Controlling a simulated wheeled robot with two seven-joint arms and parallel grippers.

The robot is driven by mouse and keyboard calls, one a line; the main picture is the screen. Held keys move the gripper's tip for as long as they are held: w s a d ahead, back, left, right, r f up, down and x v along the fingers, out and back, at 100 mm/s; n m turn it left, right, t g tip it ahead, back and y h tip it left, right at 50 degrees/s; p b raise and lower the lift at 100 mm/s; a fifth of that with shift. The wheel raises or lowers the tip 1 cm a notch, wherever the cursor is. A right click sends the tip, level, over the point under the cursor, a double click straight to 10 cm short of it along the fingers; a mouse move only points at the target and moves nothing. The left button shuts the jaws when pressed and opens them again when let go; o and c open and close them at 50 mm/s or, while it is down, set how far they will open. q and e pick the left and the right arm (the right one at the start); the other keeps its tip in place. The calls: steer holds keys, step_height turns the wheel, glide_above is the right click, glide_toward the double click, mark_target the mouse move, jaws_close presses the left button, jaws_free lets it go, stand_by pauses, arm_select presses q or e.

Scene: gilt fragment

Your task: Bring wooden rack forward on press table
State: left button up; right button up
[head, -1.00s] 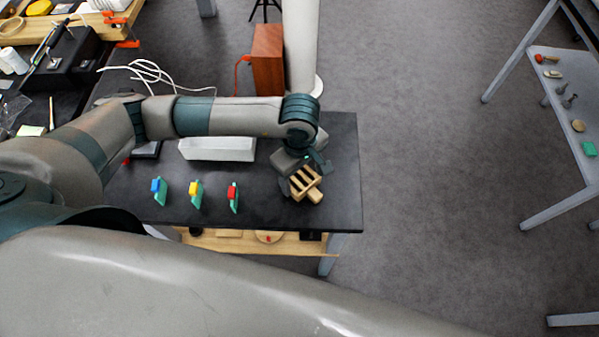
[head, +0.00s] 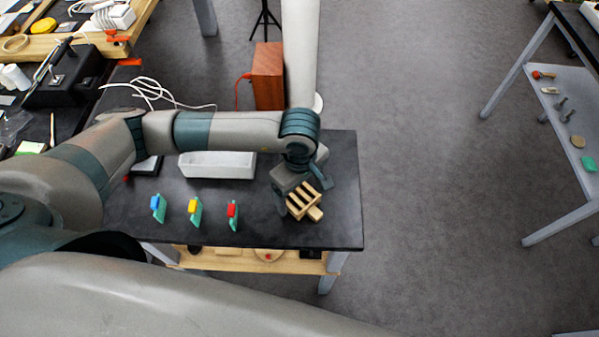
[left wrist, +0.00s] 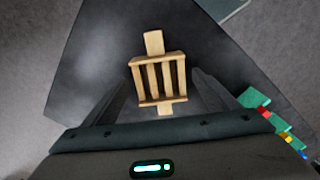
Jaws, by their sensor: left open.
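The wooden rack (head: 303,200) sits near the right end of the black press table (head: 340,180). It is a light slatted frame with a handle tab, and it also shows in the left wrist view (left wrist: 158,80). My left gripper (head: 299,192) is over the rack in the head view. In the left wrist view its two fingers stand apart on either side of the rack's near end. The fingers look open, and I cannot tell whether they touch the rack. My right gripper is not in view.
Blue-, yellow- and red-topped green pieces (head: 158,208) (head: 195,211) (head: 232,215) stand in a row to the left of the rack. A white tray (head: 216,166) lies behind them. Bare tabletop lies between the red-topped piece and the rack.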

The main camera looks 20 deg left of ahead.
arm_select(q)
step_height(320, 180, up, 11)
steer(key=b, duration=0.4)
stand_by(0.5)
